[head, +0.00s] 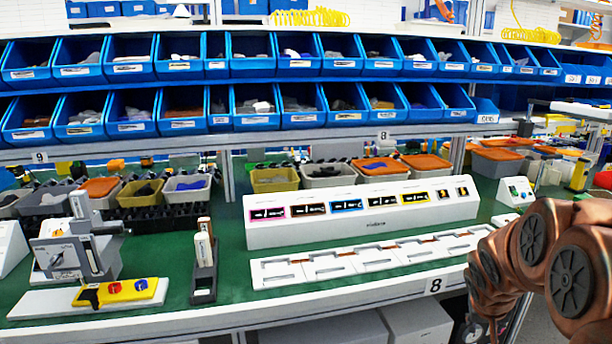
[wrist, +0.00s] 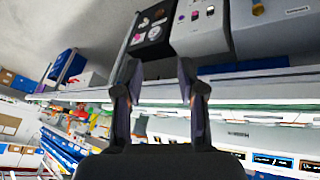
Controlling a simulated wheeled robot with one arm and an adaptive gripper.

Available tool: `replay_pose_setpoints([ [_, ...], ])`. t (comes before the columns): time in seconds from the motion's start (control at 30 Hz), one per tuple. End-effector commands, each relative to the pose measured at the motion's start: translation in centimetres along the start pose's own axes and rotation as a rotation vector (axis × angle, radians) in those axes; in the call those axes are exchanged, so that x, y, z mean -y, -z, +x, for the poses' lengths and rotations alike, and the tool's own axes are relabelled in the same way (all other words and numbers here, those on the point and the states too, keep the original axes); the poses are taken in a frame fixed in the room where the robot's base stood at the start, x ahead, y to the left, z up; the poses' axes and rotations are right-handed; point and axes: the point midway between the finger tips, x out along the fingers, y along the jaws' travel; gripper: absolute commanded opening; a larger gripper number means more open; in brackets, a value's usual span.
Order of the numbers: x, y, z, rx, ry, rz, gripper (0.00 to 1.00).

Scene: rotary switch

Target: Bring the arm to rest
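My arm (head: 540,255) shows as copper-coloured links at the right edge of the head view, in front of the bench's right part. My gripper is not seen in the head view. In the wrist view my gripper (wrist: 160,72) has its two dark fingers spread apart with nothing between them. A grey device with a small rotary dial (head: 57,259) stands on the left of the bench in the head view, far from my arm. The wrist view is strongly tilted and shows shelving and boxes beyond the fingers, with no contact visible.
The green bench (head: 225,295) carries a yellow button box (head: 115,292), a dark stand (head: 204,270), a long white panel (head: 360,212) and a white tray strip (head: 375,257). Blue bins (head: 255,108) fill the shelves above. A small white-green box (head: 515,191) stands near my arm.

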Motion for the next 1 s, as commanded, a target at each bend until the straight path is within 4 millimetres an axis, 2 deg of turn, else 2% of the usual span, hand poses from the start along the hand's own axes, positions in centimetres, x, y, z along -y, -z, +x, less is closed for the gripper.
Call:
replay_pose_setpoints([
  [0.03,0.3,-0.6,-2.8,0.023,0.005,-0.011,0.40],
  [0.1,0.8,-2.4,-5.4,0.068,0.013,-0.026,0.40],
  [0.37,2.9,-9.9,-14.6,0.243,0.072,-0.100,0.40],
  [0.6,4.6,-17.6,-22.9,0.408,0.163,-0.192,0.40],
  [0.8,5.5,-22.9,-28.0,0.516,0.239,-0.265,0.40],
  [0.9,5.8,-24.4,-29.3,0.548,0.262,-0.287,0.40],
  [1.0,5.9,-25.1,-29.8,0.559,0.273,-0.298,0.40],
])
